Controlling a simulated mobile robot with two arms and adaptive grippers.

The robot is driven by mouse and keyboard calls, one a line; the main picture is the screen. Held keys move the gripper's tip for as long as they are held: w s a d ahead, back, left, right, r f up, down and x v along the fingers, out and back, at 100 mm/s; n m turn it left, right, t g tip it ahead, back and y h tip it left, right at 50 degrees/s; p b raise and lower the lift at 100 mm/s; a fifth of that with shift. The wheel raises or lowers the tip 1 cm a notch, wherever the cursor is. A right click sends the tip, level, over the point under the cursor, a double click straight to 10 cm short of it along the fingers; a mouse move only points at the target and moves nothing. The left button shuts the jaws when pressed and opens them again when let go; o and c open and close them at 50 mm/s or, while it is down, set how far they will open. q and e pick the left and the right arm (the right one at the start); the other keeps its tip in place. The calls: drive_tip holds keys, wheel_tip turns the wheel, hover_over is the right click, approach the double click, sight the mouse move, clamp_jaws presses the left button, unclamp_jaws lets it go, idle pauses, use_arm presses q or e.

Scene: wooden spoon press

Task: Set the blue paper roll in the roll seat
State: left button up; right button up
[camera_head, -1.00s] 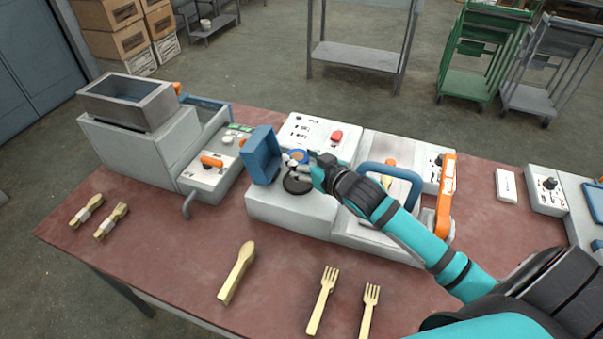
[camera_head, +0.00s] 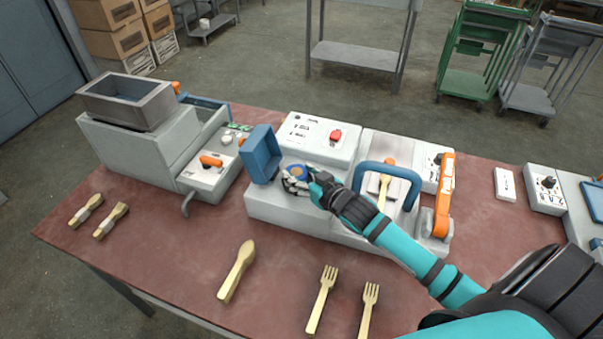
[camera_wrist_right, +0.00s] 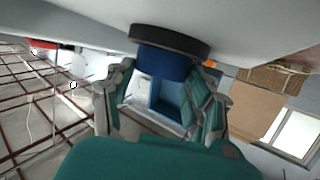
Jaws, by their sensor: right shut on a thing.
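The blue paper roll (camera_head: 298,171) has an orange-brown centre and is in my right gripper (camera_head: 303,181), over the grey machine's left part. In the right wrist view, the roll (camera_wrist_right: 165,63) sits between the fingers of my right gripper (camera_wrist_right: 163,85), which is shut on it. The black round roll seat (camera_wrist_right: 168,40) shows there against the roll's end; whether they touch or a thin gap is left, I cannot tell. In the head view the roll and hand hide the seat. My left gripper is not in view.
A blue open flap (camera_head: 260,153) stands just left of the hand. A blue handle (camera_head: 390,172) and an orange lever (camera_head: 445,193) are to the right. A wooden spoon (camera_head: 237,272) and forks (camera_head: 322,298) lie at the front of the red table (camera_head: 170,255).

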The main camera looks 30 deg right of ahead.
drive_tip(key=shift+f, duration=0.2)
drive_tip(key=o, duration=1.1)
drive_tip(key=shift+r, duration=0.15)
drive_tip(key=shift+r, duration=0.4)
drive_tip(key=b+v, duration=0.1)
drive_tip(key=v, duration=1.1)
drive_tip(key=shift+r, duration=0.1)
